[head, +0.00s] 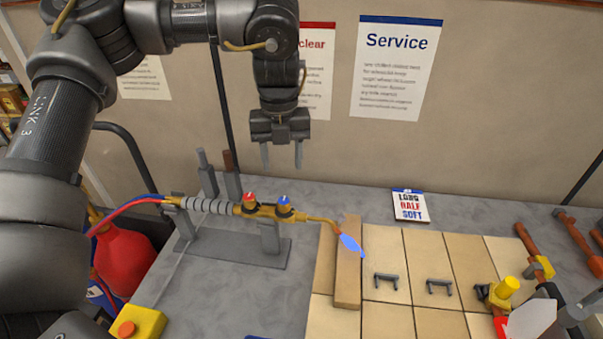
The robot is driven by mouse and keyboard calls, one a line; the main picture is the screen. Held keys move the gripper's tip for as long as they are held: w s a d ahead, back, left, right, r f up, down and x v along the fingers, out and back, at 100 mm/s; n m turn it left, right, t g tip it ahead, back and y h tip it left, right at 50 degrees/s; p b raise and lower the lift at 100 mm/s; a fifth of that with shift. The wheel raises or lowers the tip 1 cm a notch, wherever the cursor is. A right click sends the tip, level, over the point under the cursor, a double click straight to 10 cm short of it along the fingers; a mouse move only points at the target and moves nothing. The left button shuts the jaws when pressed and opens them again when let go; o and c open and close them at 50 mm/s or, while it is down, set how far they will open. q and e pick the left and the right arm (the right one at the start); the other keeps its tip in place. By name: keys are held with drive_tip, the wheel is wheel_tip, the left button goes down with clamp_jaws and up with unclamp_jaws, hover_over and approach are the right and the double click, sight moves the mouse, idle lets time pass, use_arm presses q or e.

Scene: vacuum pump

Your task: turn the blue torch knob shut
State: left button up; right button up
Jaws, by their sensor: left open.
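The torch (210,206) lies across a grey stand on the bench, with red and blue hoses at its left end. Its blue knob (284,203) sits on the brass body, just right of the red knob (250,199). A blue flame (350,244) shows at the torch tip. My left gripper (282,160) hangs open and empty, fingers down, above the blue knob and apart from it. My right gripper is not clearly in view; a pale shape at the lower right corner cannot be identified.
A wooden strip (348,285) lies by the flame on pale tiles (440,322). Two dark staples (387,281) lie there. A small card (410,206) stands behind. A yellow box with an orange button (136,325) is front left. Red-handled tools (577,235) lie at right.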

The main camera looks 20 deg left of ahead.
use_arm(q)
drive_tip(key=p, duration=0.1)
hover_over(284, 201)
wheel_tip(284, 201, down, 5)
drive_tip(key=shift+w+r, duration=0.15)
wheel_tip(284, 201, down, 4)
drive_tip(key=shift+a+r+p, duration=0.1)
drive_tip(key=shift+a+p, duration=0.05)
drive_tip(key=shift+p, duration=0.75)
drive_tip(key=shift+s+f, duration=0.25)
drive_tip(key=shift+f, duration=0.45)
drive_tip(key=shift+w+f, duration=0.15)
drive_tip(key=shift+f, duration=0.15)
use_arm(e)
drive_tip(key=r, duration=0.1)
drive_tip(key=s+r, duration=0.1)
drive_tip(key=r, duration=0.1)
drive_tip(key=shift+s, duration=0.15)
use_arm(q)
drive_tip(key=c, duration=1)
